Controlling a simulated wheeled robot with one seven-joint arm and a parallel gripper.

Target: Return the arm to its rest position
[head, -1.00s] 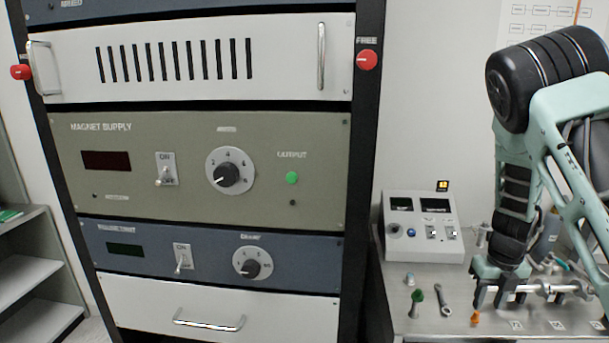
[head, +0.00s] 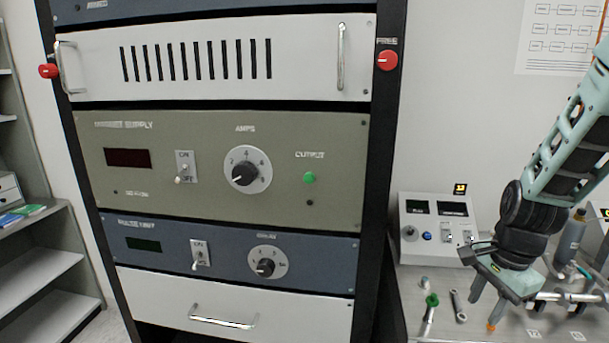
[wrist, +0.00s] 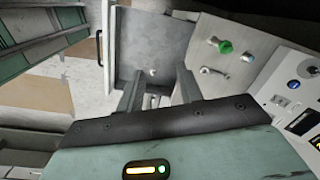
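My arm (head: 568,165) is mint green and black and reaches in from the right edge of the head view. My gripper (head: 487,300) hangs tilted at its end, over the bench at the lower right. In the wrist view the two fingers of my gripper (wrist: 158,78) are spread apart with nothing held between them. From the head view I cannot tell exactly how high the fingertips are above the bench.
The instrument rack (head: 222,170) fills the middle. The bench (head: 405,298) carries a control box (head: 437,228), a green-topped part (head: 431,301), a wrench (head: 458,306), an orange part (head: 491,327) and a dark bottle (head: 571,238). Shelves (head: 45,270) stand at the left.

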